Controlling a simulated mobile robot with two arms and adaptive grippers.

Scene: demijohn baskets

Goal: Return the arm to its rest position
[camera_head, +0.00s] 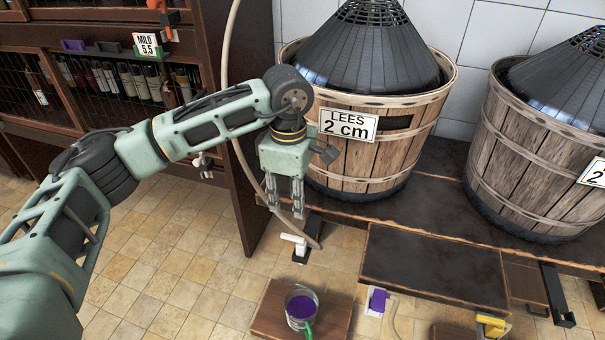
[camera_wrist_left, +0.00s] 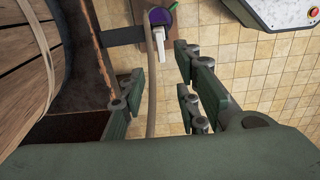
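My left arm comes in from the left in the head view, stretched out with its gripper (camera_head: 284,207) pointing down in front of the left basket (camera_head: 358,160). The gripper is open and I see nothing held in it. In the left wrist view its fingers (camera_wrist_left: 158,72) stand apart, with a tan hose (camera_wrist_left: 151,100) showing in the gap between them. I cannot tell whether the hose touches a finger. A white tap handle (camera_head: 293,239) shows below the fingertips. My right gripper is not in view.
A second basket (camera_head: 535,150) stands at the right on the dark shelf (camera_head: 425,205). A wooden bottle cabinet (camera_head: 235,130) stands close behind the arm. A metal can of purple liquid (camera_head: 301,304) stands below on a wooden block. Tiled floor (camera_head: 185,265) is free at the lower left.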

